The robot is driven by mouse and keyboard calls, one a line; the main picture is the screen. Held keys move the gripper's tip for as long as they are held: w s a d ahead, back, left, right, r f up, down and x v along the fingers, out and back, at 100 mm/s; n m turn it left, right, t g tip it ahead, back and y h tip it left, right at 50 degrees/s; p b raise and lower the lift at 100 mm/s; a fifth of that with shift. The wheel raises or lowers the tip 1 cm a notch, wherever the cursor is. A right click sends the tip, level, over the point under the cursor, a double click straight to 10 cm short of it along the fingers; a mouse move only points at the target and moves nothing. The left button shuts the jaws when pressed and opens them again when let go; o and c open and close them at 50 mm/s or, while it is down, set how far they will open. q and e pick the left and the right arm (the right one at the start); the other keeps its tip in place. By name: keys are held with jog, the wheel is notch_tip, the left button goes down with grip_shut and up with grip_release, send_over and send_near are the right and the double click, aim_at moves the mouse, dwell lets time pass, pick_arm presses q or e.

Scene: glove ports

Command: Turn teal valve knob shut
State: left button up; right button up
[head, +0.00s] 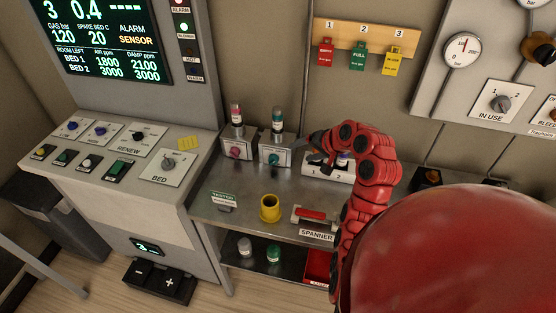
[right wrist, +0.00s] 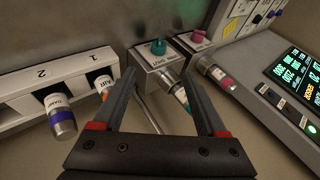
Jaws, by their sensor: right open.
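The teal valve knob (head: 274,159) is on the front of a grey metal block (head: 286,154) on the steel bench, with a teal-banded cylinder (head: 277,121) upright above it. In the right wrist view the teal knob (right wrist: 158,47) is beyond the fingertips, and the cylinder is partly covered by a finger. My right gripper (head: 308,140) is just right of the block in the head view. In the right wrist view its fingers (right wrist: 160,76) are spread, with nothing held between them. The knob's exact angle is too small to read. My left gripper is not in view.
A similar block with a pink knob (head: 235,152) stands close on the left. A white numbered rack (head: 318,168) is on the right, partly behind my arm. A yellow cup (head: 270,209) and a red-handled spanner (head: 312,214) are in front. A console (head: 130,180) flanks the bench.

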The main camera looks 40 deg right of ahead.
jog(key=b, duration=0.6)
send_near(276, 160)
jog(key=p+x, duration=0.4)
jog(key=x, duration=0.5)
jog(key=shift+w+a, duration=0.1)
jog(key=shift+a, duration=0.05)
jog(key=shift+w+f+p, duration=0.3)
jog(key=shift+f+p, duration=0.05)
jog(key=shift+f, duration=0.05)
jog(key=shift+c, duration=0.3)
